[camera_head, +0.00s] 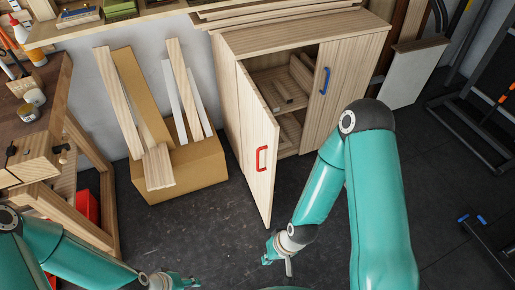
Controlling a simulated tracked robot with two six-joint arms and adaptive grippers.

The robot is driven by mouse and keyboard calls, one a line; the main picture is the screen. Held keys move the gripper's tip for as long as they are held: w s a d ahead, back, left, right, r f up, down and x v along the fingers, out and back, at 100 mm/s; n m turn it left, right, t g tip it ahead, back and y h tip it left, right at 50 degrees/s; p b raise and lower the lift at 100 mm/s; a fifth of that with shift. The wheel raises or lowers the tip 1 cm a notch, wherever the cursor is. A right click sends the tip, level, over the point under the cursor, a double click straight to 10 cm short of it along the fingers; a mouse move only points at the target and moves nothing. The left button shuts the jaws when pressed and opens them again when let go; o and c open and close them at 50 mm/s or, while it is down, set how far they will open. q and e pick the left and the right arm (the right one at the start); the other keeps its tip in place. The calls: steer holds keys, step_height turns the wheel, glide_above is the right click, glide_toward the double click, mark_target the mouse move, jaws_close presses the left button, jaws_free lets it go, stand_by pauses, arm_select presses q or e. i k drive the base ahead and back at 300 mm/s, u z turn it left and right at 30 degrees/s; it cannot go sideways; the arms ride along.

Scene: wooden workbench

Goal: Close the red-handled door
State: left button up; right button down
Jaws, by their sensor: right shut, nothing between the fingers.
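A wooden cabinet (228,87) stands against the back wall. Its left door (257,135), with a red handle (262,158), stands open and swung out toward me, showing shelves inside. Its right door (345,88), with a blue handle (325,80), looks closed. My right gripper (277,258) is shut and empty, low in front of the open door's lower end and apart from the red handle. My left gripper (180,283) is at the bottom edge, left of the door; its fingers are too small and cut off to tell.
A cardboard box (190,172) with wooden planks stands left of the cabinet. A wooden workbench (45,120) is at far left. A pale panel (413,75) leans right of the cabinet, near a dark metal frame (470,135). Dark floor before the door is clear.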

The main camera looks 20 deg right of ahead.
mark_target(260, 130)
steer(key=i, duration=0.9)
steer(key=z, duration=0.05)
